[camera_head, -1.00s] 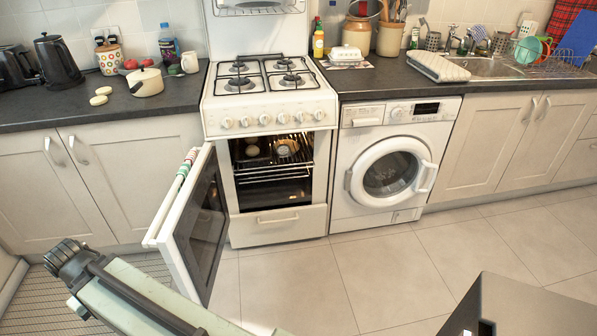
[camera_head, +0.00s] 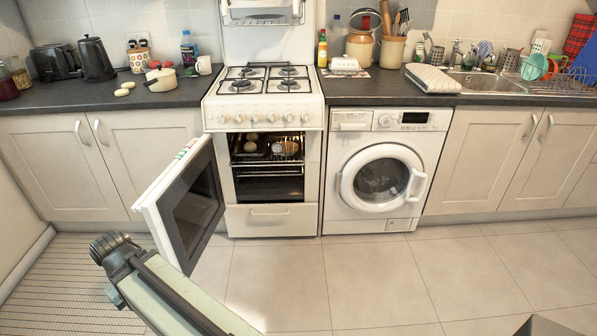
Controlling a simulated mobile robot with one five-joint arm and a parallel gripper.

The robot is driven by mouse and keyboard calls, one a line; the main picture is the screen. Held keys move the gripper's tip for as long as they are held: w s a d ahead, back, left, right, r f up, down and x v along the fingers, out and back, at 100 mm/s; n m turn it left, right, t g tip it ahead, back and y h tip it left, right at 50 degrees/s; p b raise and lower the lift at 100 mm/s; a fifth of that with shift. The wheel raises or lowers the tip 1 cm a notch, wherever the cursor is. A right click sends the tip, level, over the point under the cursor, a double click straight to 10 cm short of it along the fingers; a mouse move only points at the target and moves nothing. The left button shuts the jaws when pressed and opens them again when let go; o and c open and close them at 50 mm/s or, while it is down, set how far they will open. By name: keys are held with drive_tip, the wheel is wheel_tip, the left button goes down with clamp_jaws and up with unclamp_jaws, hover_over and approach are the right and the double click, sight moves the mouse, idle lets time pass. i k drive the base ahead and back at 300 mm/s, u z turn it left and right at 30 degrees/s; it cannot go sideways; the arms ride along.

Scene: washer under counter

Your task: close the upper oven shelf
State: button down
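The white oven (camera_head: 269,218) stands under the gas hob, left of the washing machine. Its door (camera_head: 188,205) is swung open to the left, with its dark glass showing. Inside the lit cavity, the upper oven shelf (camera_head: 267,163) holds a few small round items (camera_head: 285,148). How far this shelf stands out of the cavity is hard to tell. A lower rack (camera_head: 268,174) shows beneath it. My arm reaches in from the bottom, left of the oven and in front of the open door. A dark joint shows at its far end; my gripper is not visible.
The washing machine (camera_head: 382,177) has its round door shut. Cupboards (camera_head: 97,165) to the left are closed. The tiled floor (camera_head: 330,285) before the oven and washer is clear. A ribbed mat (camera_head: 70,275) lies at the left. The open oven door sticks out into the room.

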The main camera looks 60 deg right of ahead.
sight(230, 158)
drive_tip(key=u, duration=0.15)
drive_tip(key=i, duration=0.9)
drive_tip(key=z, duration=0.05)
